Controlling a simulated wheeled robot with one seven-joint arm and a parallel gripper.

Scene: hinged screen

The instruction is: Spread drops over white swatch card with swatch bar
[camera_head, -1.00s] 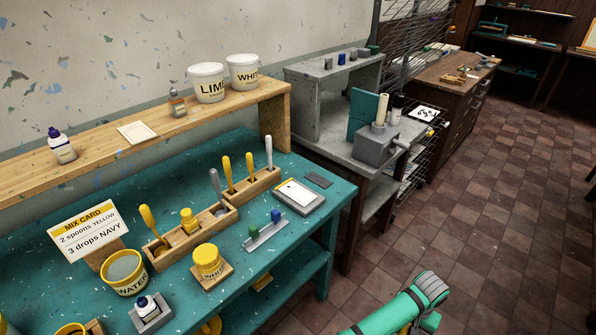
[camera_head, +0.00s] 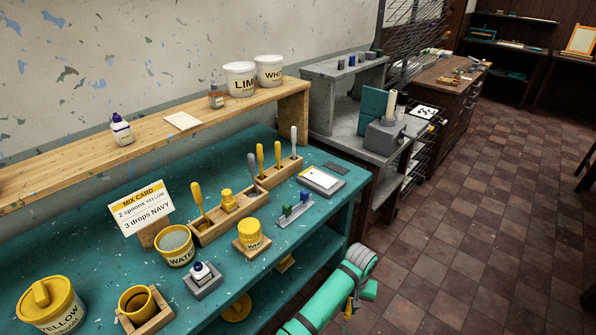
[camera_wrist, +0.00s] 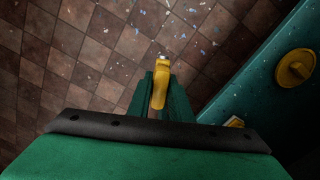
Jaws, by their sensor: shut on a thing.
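My gripper (camera_wrist: 160,90) is shut on a yellow tool (camera_wrist: 159,92) with a small pale tip, between its green fingers in the wrist view. I cannot tell whether it is the swatch bar. In the head view my green arm is beside the teal bench's front right edge, and a bit of yellow (camera_head: 349,306) shows under it. A white swatch card (camera_head: 320,178) lies on a grey board at the bench's right end. Another pale card (camera_head: 183,121) lies on the wooden shelf. Any drops on the cards are too small to tell.
Open tiled floor (camera_head: 450,235) lies to the right. Below the gripper is floor.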

